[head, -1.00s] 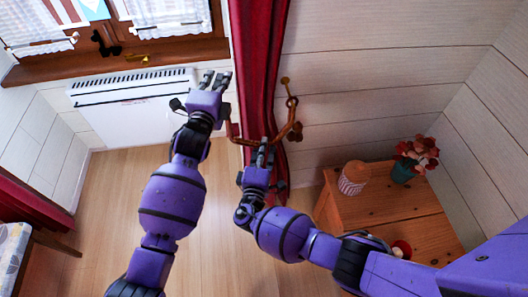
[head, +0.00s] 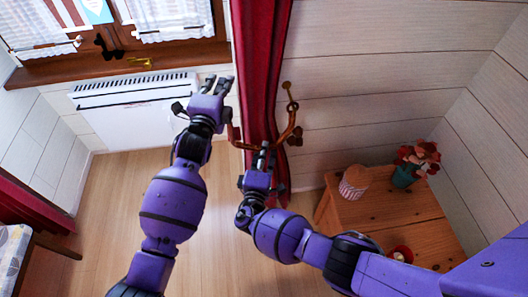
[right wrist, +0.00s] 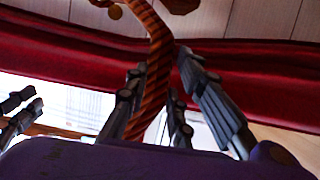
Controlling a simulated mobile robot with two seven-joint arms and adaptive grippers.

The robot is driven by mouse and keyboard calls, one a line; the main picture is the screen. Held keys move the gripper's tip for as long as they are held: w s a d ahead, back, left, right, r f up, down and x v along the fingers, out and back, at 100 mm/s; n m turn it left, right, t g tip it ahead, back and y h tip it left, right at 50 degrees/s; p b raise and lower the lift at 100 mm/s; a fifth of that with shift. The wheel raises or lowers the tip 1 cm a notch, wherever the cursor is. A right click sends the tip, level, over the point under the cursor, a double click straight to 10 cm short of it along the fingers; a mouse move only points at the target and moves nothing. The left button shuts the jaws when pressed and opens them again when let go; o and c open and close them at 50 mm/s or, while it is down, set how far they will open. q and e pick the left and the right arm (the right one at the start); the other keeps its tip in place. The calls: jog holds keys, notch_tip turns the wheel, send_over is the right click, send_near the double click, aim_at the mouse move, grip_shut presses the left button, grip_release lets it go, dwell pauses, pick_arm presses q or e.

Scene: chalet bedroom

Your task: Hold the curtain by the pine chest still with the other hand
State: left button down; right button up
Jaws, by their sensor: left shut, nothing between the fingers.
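The red curtain (head: 262,60) hangs beside the window, left of the pine chest (head: 388,210). A brown rope tieback (head: 293,122) loops around its lower part from a wall hook (head: 288,88). My right gripper (head: 263,150) is at the front of the loop; the right wrist view (right wrist: 160,85) shows its fingers on both sides of the twisted rope (right wrist: 158,60), appearing shut on it. The curtain also crosses behind the fingers there (right wrist: 270,85). My left gripper (head: 220,88) is shut and empty, just left of the curtain, apparently apart from it.
The chest bears a striped container (head: 354,182), a potted red flower (head: 412,165) and a small red item (head: 402,254). A white heater (head: 125,105) stands under the wooden windowsill (head: 60,70). Another red curtain and a bed edge are at lower left. The floor between is clear.

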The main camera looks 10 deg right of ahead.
jog(key=o, duration=0.4)
jog(key=v, duration=1.2)
jog(key=shift+a, duration=0.1)
